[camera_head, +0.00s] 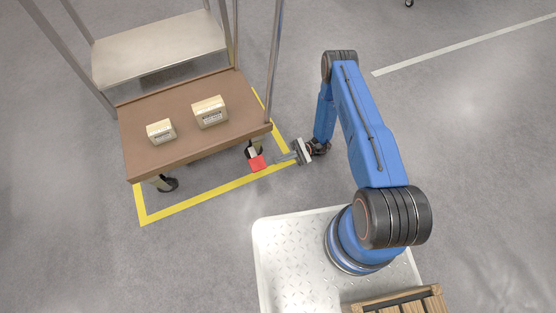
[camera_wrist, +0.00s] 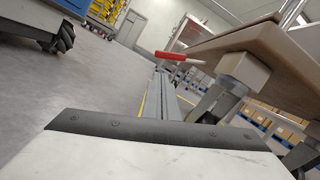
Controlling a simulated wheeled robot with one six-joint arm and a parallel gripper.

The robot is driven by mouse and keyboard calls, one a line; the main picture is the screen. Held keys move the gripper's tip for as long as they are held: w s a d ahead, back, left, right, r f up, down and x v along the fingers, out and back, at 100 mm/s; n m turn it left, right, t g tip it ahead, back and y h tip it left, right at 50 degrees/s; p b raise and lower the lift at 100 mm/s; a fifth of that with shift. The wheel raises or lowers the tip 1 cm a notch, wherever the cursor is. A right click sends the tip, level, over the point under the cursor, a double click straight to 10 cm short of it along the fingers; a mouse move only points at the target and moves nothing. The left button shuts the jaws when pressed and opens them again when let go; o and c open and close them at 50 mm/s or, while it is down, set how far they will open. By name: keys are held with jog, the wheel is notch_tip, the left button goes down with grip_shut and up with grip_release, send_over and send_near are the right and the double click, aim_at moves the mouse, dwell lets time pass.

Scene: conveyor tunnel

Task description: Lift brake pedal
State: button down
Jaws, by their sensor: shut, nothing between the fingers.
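The brake pedal is a small red plate (camera_head: 257,163) at the cart's front right caster, beside the cart's near corner. It also shows in the wrist view as a red bar (camera_wrist: 172,56) ahead of the fingers. My gripper (camera_head: 278,159) is low near the floor, to the right of the pedal, with its fingers pointing left at it. The fingers (camera_wrist: 161,82) are shut with nothing between them. Their tips appear close below the red bar in the wrist view; I cannot tell whether they touch it.
The cart (camera_head: 190,147) has a brown deck with two small boxes (camera_head: 209,112) (camera_head: 161,131) on it. Its caster (camera_wrist: 224,97) and deck edge are close on the right in the wrist view. Yellow floor tape (camera_head: 205,203) surrounds the cart. The floor to the right is clear.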

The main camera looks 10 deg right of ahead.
jog(key=x, duration=0.8)
jog(key=shift+s, duration=0.1)
jog(key=r+m, duration=0.2)
jog(key=s+r+m+t, duration=0.1)
jog(key=r+m, duration=0.1)
jog(key=shift+s+d+r+y, duration=0.1)
jog(key=shift+s+d+y, duration=0.1)
jog(key=shift+s+y, duration=0.1)
dwell(0.3)
jog(key=v, duration=1)
